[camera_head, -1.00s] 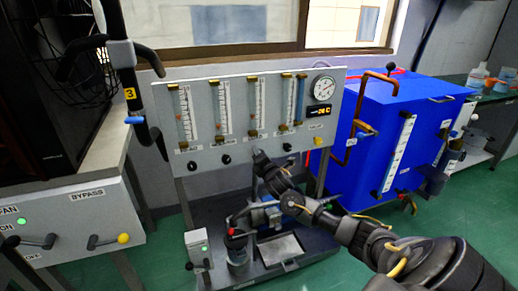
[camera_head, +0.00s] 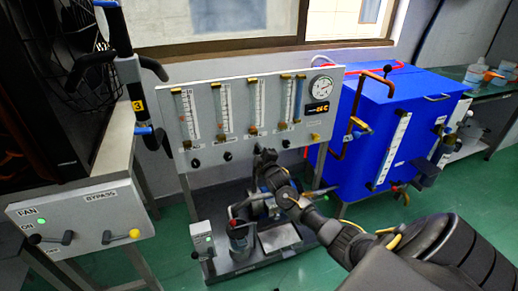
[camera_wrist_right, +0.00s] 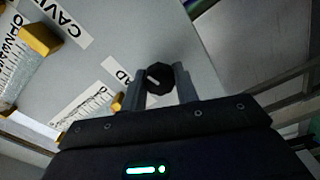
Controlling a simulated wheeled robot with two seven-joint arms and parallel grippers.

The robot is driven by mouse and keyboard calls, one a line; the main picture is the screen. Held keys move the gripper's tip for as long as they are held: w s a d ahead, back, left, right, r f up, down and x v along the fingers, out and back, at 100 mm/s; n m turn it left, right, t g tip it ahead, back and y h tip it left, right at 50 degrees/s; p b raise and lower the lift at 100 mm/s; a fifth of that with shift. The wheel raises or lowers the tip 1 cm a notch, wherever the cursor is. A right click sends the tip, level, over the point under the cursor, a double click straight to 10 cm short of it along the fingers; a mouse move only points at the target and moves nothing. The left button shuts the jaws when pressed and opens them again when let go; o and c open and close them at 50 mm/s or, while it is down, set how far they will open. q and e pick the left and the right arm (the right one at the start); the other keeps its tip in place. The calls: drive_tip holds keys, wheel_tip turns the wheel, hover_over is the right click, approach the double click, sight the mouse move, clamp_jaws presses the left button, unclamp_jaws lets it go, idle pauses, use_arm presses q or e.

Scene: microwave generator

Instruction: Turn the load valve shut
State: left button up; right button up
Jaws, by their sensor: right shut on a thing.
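The load valve is a small black faceted knob (camera_wrist_right: 158,77) with a pale mark, on the grey panel in the right wrist view. A partly cut label ending in "AD" lies beside it. My right gripper (camera_wrist_right: 160,84) has one finger on each side of the knob and is shut on it. In the head view my right gripper (camera_head: 266,158) is at the lower edge of the flowmeter panel (camera_head: 205,150) and hides most of the knob. My left gripper is not in view.
A blue tank (camera_head: 385,105) with copper pipes stands to the right. A grey FAN and BYPASS box (camera_head: 80,220) is at left.

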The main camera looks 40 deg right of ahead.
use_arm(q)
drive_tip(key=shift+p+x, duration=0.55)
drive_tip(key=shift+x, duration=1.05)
use_arm(e)
drive_tip(key=shift+f+m, duration=0.1)
drive_tip(key=shift+m, duration=1.3)
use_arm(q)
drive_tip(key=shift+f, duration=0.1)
use_arm(e)
drive_tip(key=o, duration=1)
drive_tip(key=shift+s, duration=0.15)
drive_tip(key=shift+s+a, duration=0.15)
drive_tip(key=shift+s, duration=0.15)
use_arm(q)
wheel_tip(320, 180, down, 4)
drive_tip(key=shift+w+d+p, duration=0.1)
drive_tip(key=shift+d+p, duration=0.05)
drive_tip(key=shift+p, duration=0.8)
use_arm(e)
drive_tip(key=v, duration=1)
